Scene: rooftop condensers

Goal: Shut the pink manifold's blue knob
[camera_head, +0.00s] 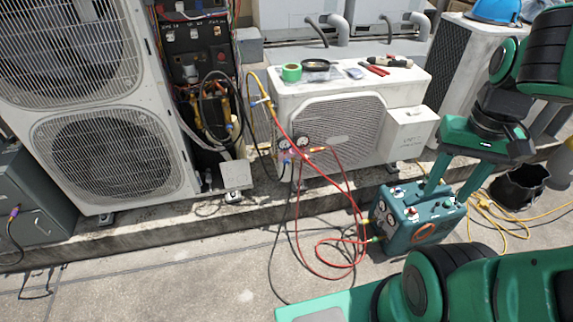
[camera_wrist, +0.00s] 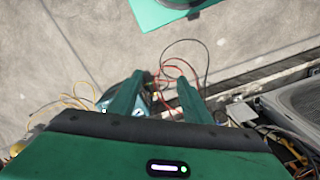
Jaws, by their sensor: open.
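The manifold (camera_head: 293,148), with two round gauges, hangs at the front left of the small white condenser in the head view. It looks small there, with pinkish and blue parts; I cannot make out the blue knob's position for sure. Red, yellow and dark hoses run from it. My gripper (camera_head: 448,192) is well to the right of the manifold, pointing down over the teal machine. Its two green fingers are apart with nothing held between them. In the wrist view my gripper (camera_wrist: 158,88) shows open over hoses and concrete; I cannot pick out the manifold there.
The teal machine (camera_head: 410,228) stands on the concrete beneath my gripper. Red and black hoses (camera_head: 335,255) loop across the floor left of it. The small condenser (camera_head: 345,90) carries tape and tools on top. A tall condenser (camera_head: 95,110) stands at left. Front-left concrete is mostly clear.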

